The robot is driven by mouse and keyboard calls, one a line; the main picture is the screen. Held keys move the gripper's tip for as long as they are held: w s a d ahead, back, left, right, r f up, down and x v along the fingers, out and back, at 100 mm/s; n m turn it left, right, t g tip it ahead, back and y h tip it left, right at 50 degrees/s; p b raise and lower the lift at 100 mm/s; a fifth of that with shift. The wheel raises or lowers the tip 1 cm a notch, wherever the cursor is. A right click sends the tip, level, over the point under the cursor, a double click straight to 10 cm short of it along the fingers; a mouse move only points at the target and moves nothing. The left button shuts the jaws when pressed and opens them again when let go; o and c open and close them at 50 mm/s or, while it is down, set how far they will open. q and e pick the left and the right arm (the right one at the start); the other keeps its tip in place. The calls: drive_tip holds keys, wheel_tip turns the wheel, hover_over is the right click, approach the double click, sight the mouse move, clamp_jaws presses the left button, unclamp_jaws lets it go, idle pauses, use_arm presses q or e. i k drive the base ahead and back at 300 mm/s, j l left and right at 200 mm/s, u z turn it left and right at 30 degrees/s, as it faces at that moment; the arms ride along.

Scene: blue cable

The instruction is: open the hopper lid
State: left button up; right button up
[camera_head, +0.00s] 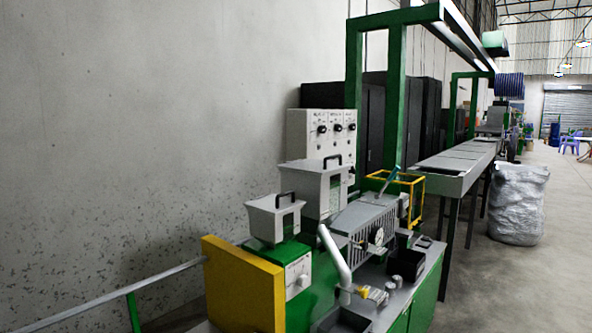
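Two grey hoppers stand on the green machine. The larger hopper (312,193) is at the back right of the pair, and the smaller hopper (264,222) is at the front left. The larger hopper's lid (312,166) has a black arched handle (332,160) and appears to lie flat on top. The smaller hopper also has a black handle (285,198) on its top, and its lid appears shut. Neither of my grippers shows in this view, so nothing touches the hoppers here.
A yellow panel (240,290) stands in front of the smaller hopper. A pale bent pipe (335,258) and a round gauge (377,236) are right of it. A grey rail (110,296) runs at lower left. Clear floor (520,285) lies right of the green cabinet (426,295).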

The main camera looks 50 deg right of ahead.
sight(317, 166)
drive_tip(key=z, duration=1.85)
